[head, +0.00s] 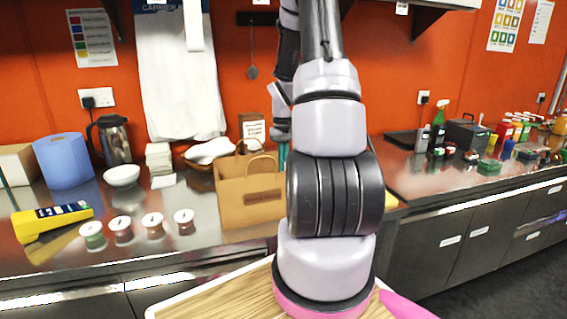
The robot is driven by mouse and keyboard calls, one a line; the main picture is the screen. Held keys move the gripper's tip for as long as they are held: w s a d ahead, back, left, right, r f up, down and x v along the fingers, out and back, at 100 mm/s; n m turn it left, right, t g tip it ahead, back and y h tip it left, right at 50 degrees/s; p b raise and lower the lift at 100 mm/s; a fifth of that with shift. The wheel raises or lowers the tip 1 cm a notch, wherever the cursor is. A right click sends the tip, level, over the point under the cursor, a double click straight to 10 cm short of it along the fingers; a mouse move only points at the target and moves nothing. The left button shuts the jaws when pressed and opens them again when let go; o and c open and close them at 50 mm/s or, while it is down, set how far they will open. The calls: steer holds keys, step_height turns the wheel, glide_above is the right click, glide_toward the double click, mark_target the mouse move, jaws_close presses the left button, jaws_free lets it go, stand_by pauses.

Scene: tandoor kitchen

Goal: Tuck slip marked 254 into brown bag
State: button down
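The brown paper bag (248,196) stands upright on the steel counter, left of my arm, with its handles up and a dark label on its front. My gripper (283,155) hangs beside the bag's upper right edge, partly behind my own arm. Its teal fingers are narrow here, and I cannot tell whether they are open, shut or holding anything. I cannot make out any slip marked 254. A small white paper (164,181) lies flat in front of a stack of napkins (159,158); no number on it is readable.
Several small spice jars (152,224) stand left of the bag, near a yellow device (52,219), a white bowl (122,175) and a steel jug (114,140). A cloth-lined basket (208,152) sits behind. Bottles and boxes stand on the right counter (425,182).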

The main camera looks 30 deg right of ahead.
steer(key=shift+f, duration=3.15)
steer(key=c, duration=1)
jaws_free()
steer(key=shift+r, duration=0.1)
step_height(320, 180, up, 15)
steer(key=shift+f, duration=0.15)
steer(key=shift+r, duration=0.55)
stand_by(0.4)
